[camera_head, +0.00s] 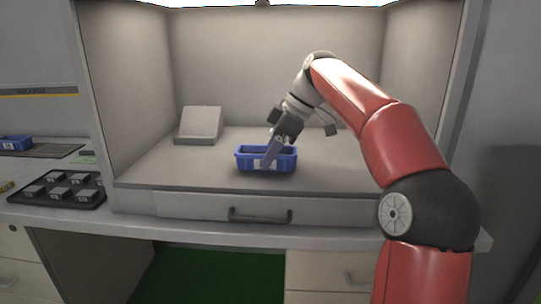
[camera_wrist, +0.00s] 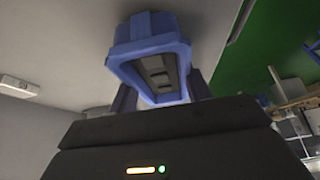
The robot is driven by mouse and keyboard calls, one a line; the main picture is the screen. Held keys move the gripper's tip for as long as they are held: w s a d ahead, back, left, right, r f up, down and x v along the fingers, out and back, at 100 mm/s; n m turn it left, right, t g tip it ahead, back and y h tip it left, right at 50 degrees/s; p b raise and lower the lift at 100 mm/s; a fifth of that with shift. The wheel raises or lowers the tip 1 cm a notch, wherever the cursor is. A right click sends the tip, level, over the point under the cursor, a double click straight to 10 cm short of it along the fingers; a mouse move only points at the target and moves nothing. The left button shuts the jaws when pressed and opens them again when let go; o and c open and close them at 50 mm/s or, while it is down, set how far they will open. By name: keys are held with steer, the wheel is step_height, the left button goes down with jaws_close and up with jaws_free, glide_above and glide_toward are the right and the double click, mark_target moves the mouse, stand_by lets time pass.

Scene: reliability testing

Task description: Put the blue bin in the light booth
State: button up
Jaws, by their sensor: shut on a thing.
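The blue bin (camera_head: 285,161) is inside the light booth, over the front part of its floor. The light booth (camera_head: 185,172) is a grey open-fronted box with a lit top. I cannot tell if the bin touches the booth floor.
A grey slanted stand (camera_head: 199,124) is at the booth's back left. A black tray (camera_head: 62,203) with several dark pieces lies on the counter to the left. Another blue bin (camera_head: 14,143) stands at the far left. A drawer with a handle (camera_head: 260,214) is below the booth floor.

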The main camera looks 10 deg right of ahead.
steer(key=shift+f, duration=0.2)
steer(key=o, duration=1)
steer(key=shift+r, duration=0.1)
steer(key=p+v, duration=0.2)
steer(key=v, duration=0.5)
steer(key=shift+r, duration=0.25)
steer(key=shift+s, duration=0.15)
